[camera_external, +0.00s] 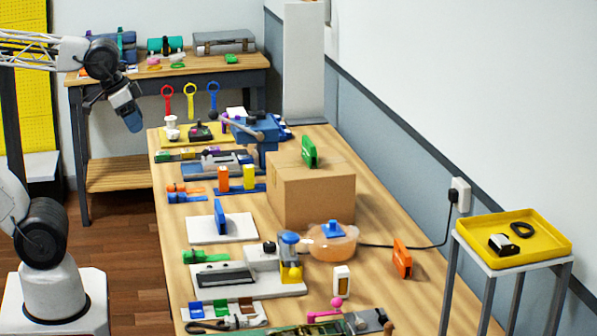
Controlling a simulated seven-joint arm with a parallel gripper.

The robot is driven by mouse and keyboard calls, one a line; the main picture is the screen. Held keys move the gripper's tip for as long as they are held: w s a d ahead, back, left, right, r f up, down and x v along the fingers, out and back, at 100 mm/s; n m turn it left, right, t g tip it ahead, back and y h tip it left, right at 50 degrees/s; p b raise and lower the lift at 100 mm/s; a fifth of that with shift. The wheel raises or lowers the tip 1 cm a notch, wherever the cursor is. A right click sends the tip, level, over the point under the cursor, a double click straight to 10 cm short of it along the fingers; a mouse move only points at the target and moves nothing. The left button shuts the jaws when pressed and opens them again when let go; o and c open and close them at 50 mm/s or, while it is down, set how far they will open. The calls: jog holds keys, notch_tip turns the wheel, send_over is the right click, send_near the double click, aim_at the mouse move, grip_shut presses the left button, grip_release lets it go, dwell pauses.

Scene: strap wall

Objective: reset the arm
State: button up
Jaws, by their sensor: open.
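My gripper (132,118) hangs at the end of my raised arm in the upper left of the external view. It is off the left edge of the long workbench, above the floor, and points down. It is open and nothing shows in it, though its fingers are small and partly hidden in this view. It is apart from everything on the benches.
The long wooden workbench (350,285) is crowded with tools, fixtures and a cardboard box (318,195). A back bench (110,80) with cases stands behind my gripper. A yellow tray (545,245) sits on a stand at right. Open floor (125,250) lies left of the workbench.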

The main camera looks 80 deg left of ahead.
notch_tip(320, 180, down, 7)
jog(key=g, duration=0.2)
jog(key=shift+w+d, duration=0.15)
jog(key=shift+w, duration=0.3)
dwell(0.9)
